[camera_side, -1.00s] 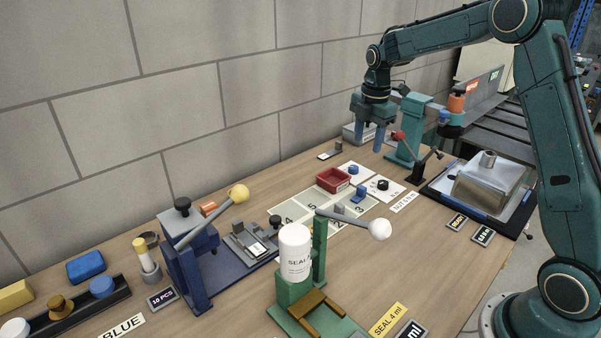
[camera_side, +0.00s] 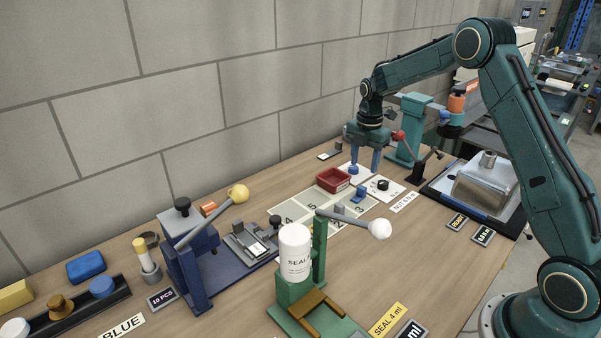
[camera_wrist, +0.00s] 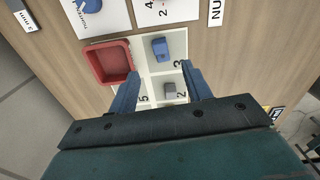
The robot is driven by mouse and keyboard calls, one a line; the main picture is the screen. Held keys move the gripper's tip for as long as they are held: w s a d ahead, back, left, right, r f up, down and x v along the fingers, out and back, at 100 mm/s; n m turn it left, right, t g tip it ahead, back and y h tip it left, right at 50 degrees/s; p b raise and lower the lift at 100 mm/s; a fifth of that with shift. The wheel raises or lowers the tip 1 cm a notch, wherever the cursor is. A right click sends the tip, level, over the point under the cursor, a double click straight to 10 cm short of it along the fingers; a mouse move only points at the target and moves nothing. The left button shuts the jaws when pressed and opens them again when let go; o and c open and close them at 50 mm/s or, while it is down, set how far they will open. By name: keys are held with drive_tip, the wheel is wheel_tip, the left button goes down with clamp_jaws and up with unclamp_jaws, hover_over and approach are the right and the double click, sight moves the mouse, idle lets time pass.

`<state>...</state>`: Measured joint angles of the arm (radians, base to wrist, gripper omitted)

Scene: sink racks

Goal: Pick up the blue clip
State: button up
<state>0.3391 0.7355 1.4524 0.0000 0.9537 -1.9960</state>
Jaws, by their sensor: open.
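The small blue clip (camera_side: 358,195) lies on the pale square marked 3 of the numbered mat. In the wrist view the blue clip (camera_wrist: 159,48) shows beyond the fingertips, near the top middle. My gripper (camera_side: 365,168) is open with nothing seen between its blue fingers. It hangs pointing down, behind the clip and apart from it in the side view. In the wrist view my gripper (camera_wrist: 160,82) has its fingers spread on either side of the mat squares.
White cards with a blue round part (camera_side: 353,170) and a black part (camera_side: 383,185) lie near my fingers. A lever with a white ball (camera_side: 379,229) rises in front.

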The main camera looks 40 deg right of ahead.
hover_over(361, 188)
drive_tip(key=shift+w+d+f, duration=0.1)
drive_tip(key=shift+f, duration=2.2)
drive_tip(key=shift+f, duration=0.1)
drive_tip(key=shift+f, duration=2.5)
drive_tip(key=shift+c, duration=0.2)
drive_tip(key=c, duration=1)
